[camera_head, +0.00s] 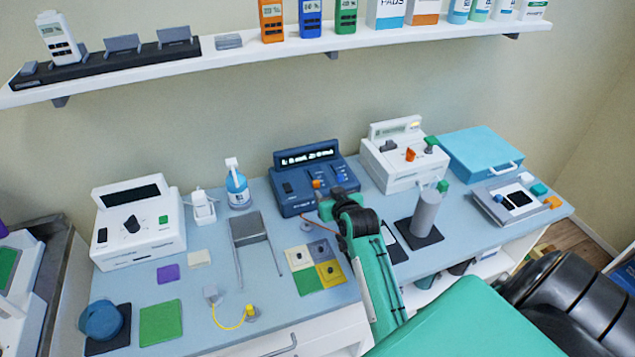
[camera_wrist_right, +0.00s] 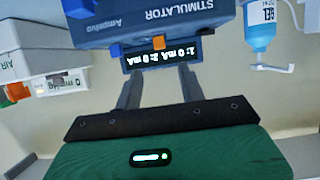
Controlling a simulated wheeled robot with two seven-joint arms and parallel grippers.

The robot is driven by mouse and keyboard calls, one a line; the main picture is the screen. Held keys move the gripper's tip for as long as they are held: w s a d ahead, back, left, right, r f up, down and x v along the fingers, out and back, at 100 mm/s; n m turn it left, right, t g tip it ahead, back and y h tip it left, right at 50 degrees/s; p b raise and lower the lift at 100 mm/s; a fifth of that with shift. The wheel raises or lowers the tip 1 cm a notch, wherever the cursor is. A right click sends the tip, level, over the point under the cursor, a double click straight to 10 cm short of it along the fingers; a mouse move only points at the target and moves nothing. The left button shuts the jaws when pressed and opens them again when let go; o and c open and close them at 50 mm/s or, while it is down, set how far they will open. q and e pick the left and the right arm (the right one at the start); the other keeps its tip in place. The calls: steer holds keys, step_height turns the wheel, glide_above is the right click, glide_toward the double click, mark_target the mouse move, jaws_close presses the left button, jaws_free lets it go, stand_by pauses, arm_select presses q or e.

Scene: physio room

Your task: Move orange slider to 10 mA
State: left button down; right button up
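The blue stimulator (camera_head: 314,176) stands at the back middle of the table. In the right wrist view the stimulator (camera_wrist_right: 150,22) appears upside down. Its display (camera_wrist_right: 160,54) reads 1: 0 mA and 2: 0 mA. The orange slider (camera_wrist_right: 158,40) shows beyond the display, between the lines of my fingers. My right gripper (camera_wrist_right: 158,82) is open and empty, its two grey fingers apart, pointing at the stimulator. My left gripper is not in view.
A white device (camera_head: 397,153) with an orange knob stands right of the stimulator, and a gel bottle (camera_head: 237,188) stands to its left. Coloured pads (camera_head: 314,268) lie in front. A grey cylinder (camera_head: 426,212) stands right of my forearm. A shelf (camera_head: 250,50) runs above.

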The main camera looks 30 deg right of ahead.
mark_target(317, 183)
steer(key=p+x, duration=0.1)
steer(key=x, duration=0.8)
steer(key=shift+w+f+p, duration=0.15)
steer(key=shift+w+p, duration=0.05)
steer(key=shift+p, duration=0.15)
steer(key=shift+c, duration=0.4)
jaws_close()
